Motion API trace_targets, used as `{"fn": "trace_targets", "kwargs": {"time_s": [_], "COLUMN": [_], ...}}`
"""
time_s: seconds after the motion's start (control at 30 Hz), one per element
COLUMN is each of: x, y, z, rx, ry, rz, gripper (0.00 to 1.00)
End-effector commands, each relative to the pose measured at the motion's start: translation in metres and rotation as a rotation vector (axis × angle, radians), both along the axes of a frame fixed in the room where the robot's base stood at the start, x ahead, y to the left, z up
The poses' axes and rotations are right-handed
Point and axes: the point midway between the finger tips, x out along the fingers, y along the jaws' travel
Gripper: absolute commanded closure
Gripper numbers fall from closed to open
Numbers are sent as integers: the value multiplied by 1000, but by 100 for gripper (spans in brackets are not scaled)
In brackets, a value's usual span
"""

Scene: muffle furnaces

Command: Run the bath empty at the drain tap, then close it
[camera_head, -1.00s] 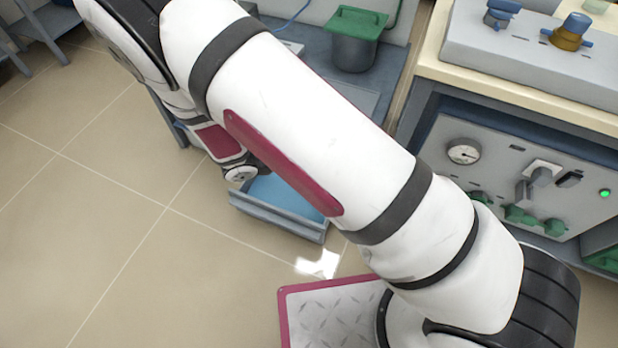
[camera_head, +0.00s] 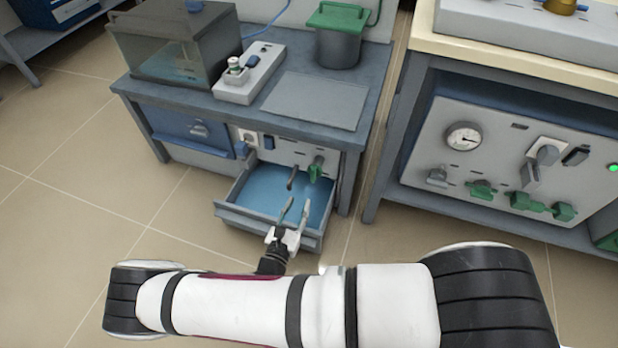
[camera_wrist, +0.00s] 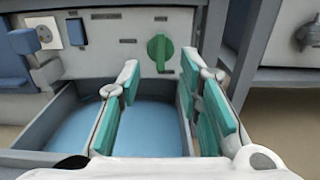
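The bath, a dark see-through tank (camera_head: 165,62), stands on the left of the grey bench; its water level is hard to tell. The drain tap has a green handle (camera_head: 316,167) on the bench's front panel, and a dark spout (camera_head: 292,178) shows beside it. A pulled-out grey tray with a blue inside (camera_head: 240,192) lies below. My gripper (camera_head: 293,212) is open and empty over the tray's front part, apart from the tap. In the wrist view, the green handle (camera_wrist: 160,50) appears upright, beyond and between my open teal-padded fingers (camera_wrist: 160,95).
A white switch box (camera_head: 250,75), a flat grey plate (camera_head: 315,100) and a green-lidded pot (camera_head: 338,40) sit on the bench. At right, a second bench carries a panel with a gauge (camera_head: 463,137) and several green knobs (camera_head: 522,200). The floor at left is clear.

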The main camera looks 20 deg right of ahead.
Motion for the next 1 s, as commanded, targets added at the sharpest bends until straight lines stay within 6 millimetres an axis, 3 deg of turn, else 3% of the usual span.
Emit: {"fn": "trace_targets", "kwargs": {"time_s": [0.6, 1.0], "x": [88, 101], "y": [-65, -74], "z": [-1, 1], "rx": [0, 1], "ry": [-2, -1], "rz": [-5, -3], "gripper": [68, 68]}}
